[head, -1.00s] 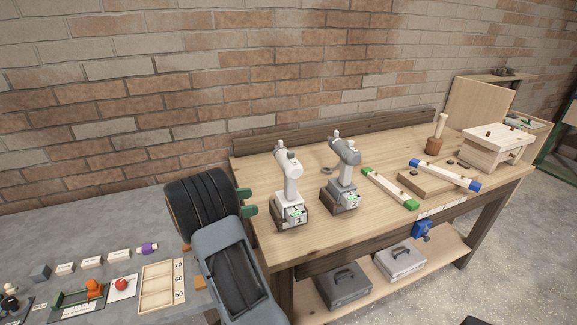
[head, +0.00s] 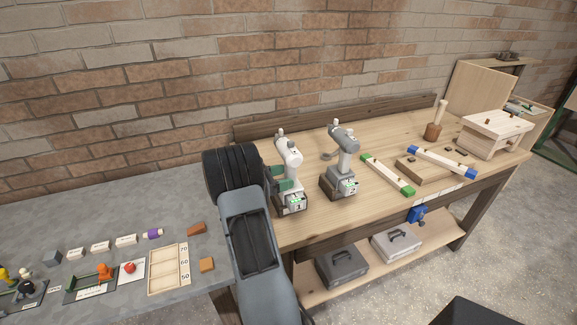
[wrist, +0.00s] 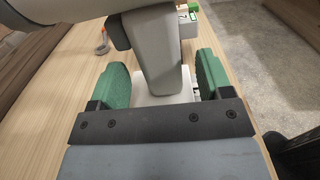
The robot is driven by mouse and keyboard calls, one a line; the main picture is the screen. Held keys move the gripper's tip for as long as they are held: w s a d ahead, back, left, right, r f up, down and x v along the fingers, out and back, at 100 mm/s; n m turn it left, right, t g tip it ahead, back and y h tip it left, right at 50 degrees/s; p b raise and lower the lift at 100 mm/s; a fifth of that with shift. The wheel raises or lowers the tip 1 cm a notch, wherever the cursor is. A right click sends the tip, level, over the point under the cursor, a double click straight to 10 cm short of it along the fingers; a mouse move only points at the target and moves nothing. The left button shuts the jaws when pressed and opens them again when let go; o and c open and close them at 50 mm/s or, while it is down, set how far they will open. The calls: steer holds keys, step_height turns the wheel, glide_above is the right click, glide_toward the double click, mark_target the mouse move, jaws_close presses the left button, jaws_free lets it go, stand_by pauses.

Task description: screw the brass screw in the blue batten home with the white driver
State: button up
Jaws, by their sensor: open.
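The white driver (head: 290,160) stands upright in its dock marked 1 at the bench's left end. My gripper (head: 281,178) is at its grip. In the wrist view, the open green fingers (wrist: 162,75) are on either side of the pale grip (wrist: 155,55), with a visible gap at least on the left. The driver's head crosses the top of that view. The blue batten (head: 432,158), pale with blue ends, lies at the right, propped across a wooden block (head: 409,171). The brass screw is too small to make out.
A grey driver (head: 343,150) stands in dock 2 (head: 338,187) just right of the white one. Bare bench top lies in front of the battens.

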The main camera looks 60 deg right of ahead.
steer(key=shift+x, duration=1.4)
steer(key=c, duration=1.3)
steer(key=shift+r, duration=0.15)
jaws_close()
steer(key=shift+r, duration=0.15)
